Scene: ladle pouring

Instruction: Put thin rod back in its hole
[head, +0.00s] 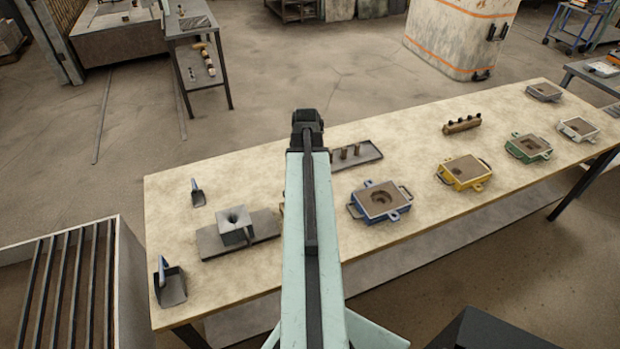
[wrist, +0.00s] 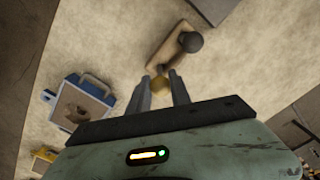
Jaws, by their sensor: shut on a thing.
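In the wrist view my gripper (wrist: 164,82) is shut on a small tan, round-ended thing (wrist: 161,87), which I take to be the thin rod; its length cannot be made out. Just beyond the fingertips is a wooden block (wrist: 162,50) with one dark-headed piece (wrist: 190,42) standing in it. I cannot tell whether the held piece touches the block, and no empty hole shows clearly. In the head view my arm hides the fingers and nearly all of this block.
In the head view a blue mould box (head: 380,218), a yellow one (head: 463,185) and a green one (head: 529,160) stand right of my arm. A grey funnel block (head: 235,236) is on the left. Another wooden holder (head: 462,126) with dark knobs stands farther back.

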